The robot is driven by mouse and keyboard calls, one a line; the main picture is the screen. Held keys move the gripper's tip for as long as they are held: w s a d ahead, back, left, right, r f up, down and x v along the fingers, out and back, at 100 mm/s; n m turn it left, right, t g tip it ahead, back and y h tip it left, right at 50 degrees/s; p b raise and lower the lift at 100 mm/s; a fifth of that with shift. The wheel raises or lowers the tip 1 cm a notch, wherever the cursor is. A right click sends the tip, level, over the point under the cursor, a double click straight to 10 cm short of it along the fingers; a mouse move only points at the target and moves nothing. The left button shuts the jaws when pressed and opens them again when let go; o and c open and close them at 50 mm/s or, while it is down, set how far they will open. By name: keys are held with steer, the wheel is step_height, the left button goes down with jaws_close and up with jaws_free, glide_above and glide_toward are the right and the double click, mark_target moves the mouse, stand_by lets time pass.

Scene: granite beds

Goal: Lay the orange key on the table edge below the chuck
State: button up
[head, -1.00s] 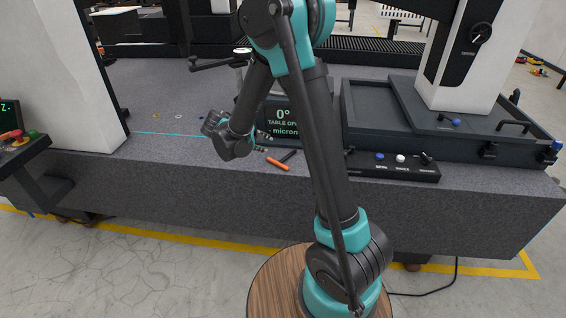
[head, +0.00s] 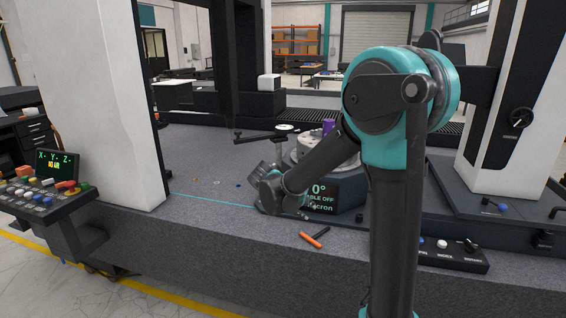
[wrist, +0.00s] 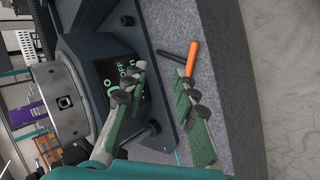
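The orange key (head: 311,239), with an orange grip and a black crossbar, lies flat on the granite table (head: 215,228) near its front edge. It also shows in the wrist view (wrist: 193,60), beyond my fingertips. The round grey chuck (head: 304,150) sits behind it on the dark rotary unit with the "0°" display; in the wrist view the chuck (wrist: 82,112) is at the left, with a square socket in its side. My gripper (wrist: 160,76) is open and empty, its fingers apart. In the head view my gripper (head: 297,212) is low in front of the display, just behind the key.
A black button box (head: 452,256) sits on the table's front edge at the right. A control console (head: 45,190) stands at the left. A white column (head: 100,100) rises at the left of the bed. Small rings lie on the open granite left of the chuck.

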steer(key=s+d+f+m+y, duration=0.2)
steer(key=s+d+f, duration=0.1)
steer(key=s, duration=0.4)
steer(key=s+d+f+m+y, duration=0.2)
steer(key=s+f, duration=0.1)
steer(key=s, duration=0.5)
steer(key=s+d+f+m+g+y, duration=0.1)
steer(key=s+d+f+m+y, duration=0.1)
steer(key=s, duration=0.5)
steer(key=shift+s+d+f+m+y, duration=0.35)
steer(key=shift+d+f+m+y, duration=0.1)
steer(key=shift+d, duration=0.35)
